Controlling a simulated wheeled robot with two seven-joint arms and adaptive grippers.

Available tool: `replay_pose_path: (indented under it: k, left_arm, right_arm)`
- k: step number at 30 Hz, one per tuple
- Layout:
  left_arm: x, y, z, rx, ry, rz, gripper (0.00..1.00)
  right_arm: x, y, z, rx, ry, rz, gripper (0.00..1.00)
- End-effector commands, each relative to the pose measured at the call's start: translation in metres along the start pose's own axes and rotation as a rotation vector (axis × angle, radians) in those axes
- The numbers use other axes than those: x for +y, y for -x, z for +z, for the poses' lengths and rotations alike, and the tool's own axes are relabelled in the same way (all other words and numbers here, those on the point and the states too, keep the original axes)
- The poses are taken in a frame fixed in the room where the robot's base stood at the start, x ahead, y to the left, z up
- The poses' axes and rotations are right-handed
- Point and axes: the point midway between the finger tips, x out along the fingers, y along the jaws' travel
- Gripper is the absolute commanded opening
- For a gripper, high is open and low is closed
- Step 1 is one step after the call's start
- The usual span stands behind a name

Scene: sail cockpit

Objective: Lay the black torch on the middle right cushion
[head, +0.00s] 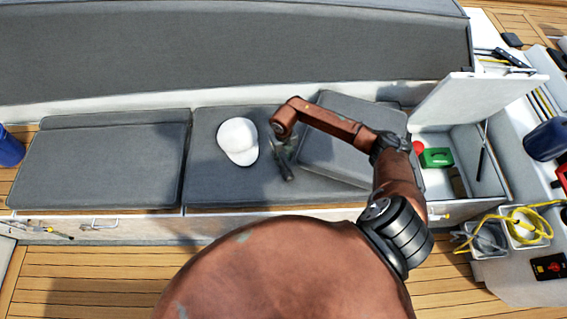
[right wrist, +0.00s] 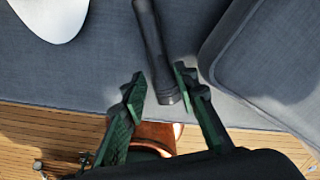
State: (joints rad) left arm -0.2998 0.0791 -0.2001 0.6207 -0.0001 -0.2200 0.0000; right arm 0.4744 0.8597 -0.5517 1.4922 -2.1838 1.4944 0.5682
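The black torch (right wrist: 153,45) lies on the grey middle cushion (head: 215,190), just right of the white cap. In the right wrist view its near end is between the two green fingers of my right gripper (right wrist: 160,75), with a gap showing on each side. The fingers are open and not closed on it. In the head view my right gripper (head: 280,142) points down over the cushion, and the torch (head: 286,172) shows as a small dark shape below it, partly mixed with the gripper. My left gripper is not in view.
The white cap (head: 238,141) lies left of the torch. A loose grey cushion (head: 330,155) lies askew at the right, its edge close to my right gripper. Further right is an open locker (head: 462,140) with a raised lid (head: 475,97). The left cushion (head: 105,165) is clear.

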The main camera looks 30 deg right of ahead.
Motion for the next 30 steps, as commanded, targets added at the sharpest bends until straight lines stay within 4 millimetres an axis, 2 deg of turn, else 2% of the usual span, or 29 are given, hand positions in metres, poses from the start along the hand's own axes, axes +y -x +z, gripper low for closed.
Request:
replay_pose_path:
  k: [1, 3, 9, 14, 23, 26, 29, 30]
  left_arm:
    - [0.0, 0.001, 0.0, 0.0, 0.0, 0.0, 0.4]
    - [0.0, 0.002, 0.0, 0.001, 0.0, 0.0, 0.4]
    - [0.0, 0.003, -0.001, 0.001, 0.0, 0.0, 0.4]
    - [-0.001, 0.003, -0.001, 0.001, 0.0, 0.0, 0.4]
    - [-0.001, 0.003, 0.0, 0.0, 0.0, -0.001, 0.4]
    - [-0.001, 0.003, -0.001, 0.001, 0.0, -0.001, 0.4]
    - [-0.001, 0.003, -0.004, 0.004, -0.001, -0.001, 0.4]
    - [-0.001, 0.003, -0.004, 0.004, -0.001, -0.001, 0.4]
  right_arm:
    - [0.0, 0.013, 0.001, -0.004, 0.002, -0.001, 0.28]
    - [0.0, 0.026, 0.001, -0.003, 0.002, -0.001, 0.28]
    - [0.0, 0.051, 0.0, -0.001, 0.001, 0.0, 0.28]
    - [0.0, 0.058, 0.0, 0.0, 0.0, 0.0, 0.28]
    - [0.002, 0.058, -0.001, 0.0, 0.001, 0.007, 0.28]
    - [0.025, 0.054, -0.006, -0.005, 0.016, 0.08, 0.28]
    - [0.08, 0.052, -0.018, -0.022, 0.034, 0.271, 0.28]
    - [0.109, 0.056, -0.023, -0.037, 0.034, 0.381, 0.28]
